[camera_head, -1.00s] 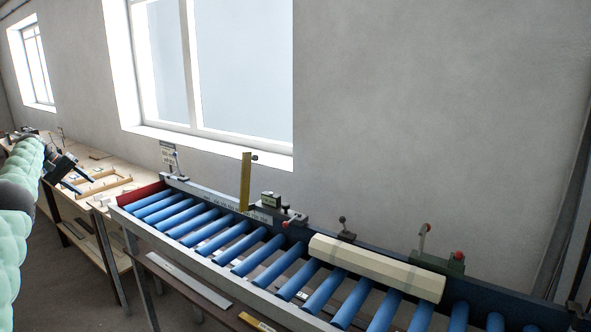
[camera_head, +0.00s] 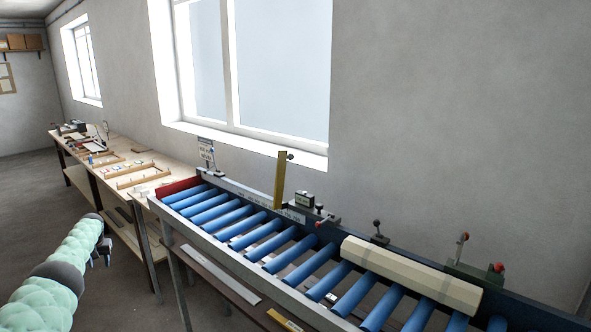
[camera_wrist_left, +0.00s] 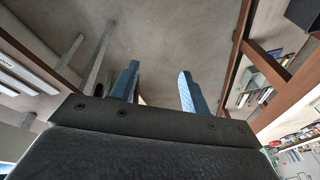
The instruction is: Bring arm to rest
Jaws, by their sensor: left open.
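My left arm (camera_head: 68,255), in a pale green padded sleeve, comes in from the lower left in the head view. My left gripper (camera_head: 101,258) hangs at its end over the floor, to the left of the workbench and apart from it. In the left wrist view its two blue fingers (camera_wrist_left: 160,88) stand apart with only the floor between them, so it is open and empty. My right gripper is not in view.
A roller conveyor (camera_head: 240,262) with blue rollers runs along the wall and carries a cream profile bundle (camera_head: 410,275). A wooden workbench (camera_head: 128,205) with trays and small parts continues to the back left. Open floor (camera_head: 40,190) lies left of the bench.

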